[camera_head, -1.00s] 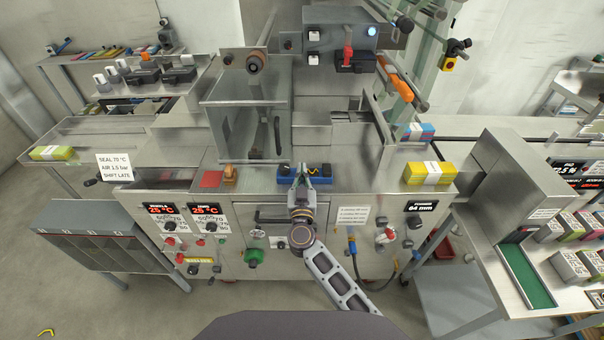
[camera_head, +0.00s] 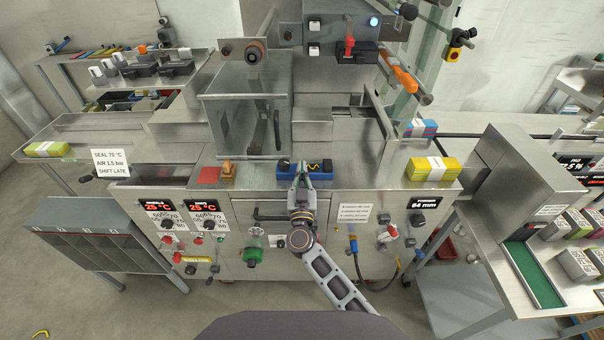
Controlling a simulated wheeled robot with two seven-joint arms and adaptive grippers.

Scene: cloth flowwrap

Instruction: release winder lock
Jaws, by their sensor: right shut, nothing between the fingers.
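My right gripper (camera_head: 304,168) is shut and empty, with its fingertips at the blue tray (camera_head: 284,167) on the front ledge of the steel machine. I cannot tell whether they touch it. No part is clearly marked as the winder lock. A lever with an orange handle (camera_head: 403,79) slants at the machine's upper right. A red lever (camera_head: 349,45) stands on a dark block at the top, left of it. A dark roller knob (camera_head: 252,54) is at the upper left. My left gripper is not in view.
Yellow packs (camera_head: 431,169) lie right on the ledge; a red pad (camera_head: 205,175) lies left. The front panel carries a green knob (camera_head: 251,257), several valves and hoses. A conveyor unit (camera_head: 510,180) stands at the right, a grey bin rack (camera_head: 85,240) at the left.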

